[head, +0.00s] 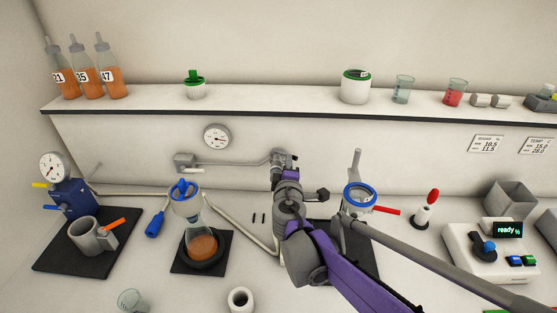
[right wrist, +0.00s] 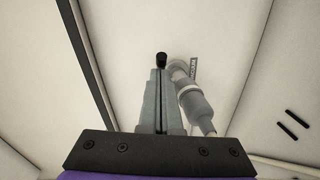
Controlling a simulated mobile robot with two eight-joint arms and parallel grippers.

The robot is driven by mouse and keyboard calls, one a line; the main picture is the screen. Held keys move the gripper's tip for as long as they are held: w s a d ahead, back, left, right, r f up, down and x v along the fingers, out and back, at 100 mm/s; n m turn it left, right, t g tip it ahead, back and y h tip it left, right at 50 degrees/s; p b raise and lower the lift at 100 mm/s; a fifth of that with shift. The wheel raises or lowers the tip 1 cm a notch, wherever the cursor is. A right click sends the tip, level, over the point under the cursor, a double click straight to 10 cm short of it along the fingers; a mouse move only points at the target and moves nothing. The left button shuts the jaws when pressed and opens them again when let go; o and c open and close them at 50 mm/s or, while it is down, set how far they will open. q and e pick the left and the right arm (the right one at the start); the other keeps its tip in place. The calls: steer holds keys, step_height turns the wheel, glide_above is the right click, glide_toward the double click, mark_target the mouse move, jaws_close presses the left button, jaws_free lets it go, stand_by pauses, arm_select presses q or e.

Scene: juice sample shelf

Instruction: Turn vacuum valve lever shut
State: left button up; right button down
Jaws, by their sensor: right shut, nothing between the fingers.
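A vacuum line (head: 235,163) runs along the back wall from a grey wall box (head: 185,160) to a valve area behind my right gripper (head: 281,157). That gripper is shut and empty, up against this area in the head view. In the right wrist view, the closed fingers (right wrist: 161,95) point at the wall, with a grey valve body (right wrist: 190,97) close on their right. A small black tip (right wrist: 162,59) shows just beyond the fingertips; I cannot tell whether it is the lever's end or whether they touch. The lever is otherwise hidden. My left gripper is out of view.
A flask with orange liquid (head: 203,245) stands on a black mat left of my right arm. A blue-ringed vessel (head: 360,196) with a red handle stands to its right. A shelf (head: 270,107) with bottles and beakers runs above. A round gauge (head: 216,136) is on the wall.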

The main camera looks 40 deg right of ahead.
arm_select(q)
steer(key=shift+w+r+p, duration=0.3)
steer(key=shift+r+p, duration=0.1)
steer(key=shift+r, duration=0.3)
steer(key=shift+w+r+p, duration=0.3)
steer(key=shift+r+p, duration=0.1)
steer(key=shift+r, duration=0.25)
arm_select(e)
steer(key=shift+w+d, duration=0.15)
steer(key=shift+d, duration=1.75)
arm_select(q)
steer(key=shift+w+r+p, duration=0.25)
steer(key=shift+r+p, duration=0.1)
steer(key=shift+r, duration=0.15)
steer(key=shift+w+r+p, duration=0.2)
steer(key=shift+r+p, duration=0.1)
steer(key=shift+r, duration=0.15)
arm_select(e)
steer(key=v, duration=1.1)
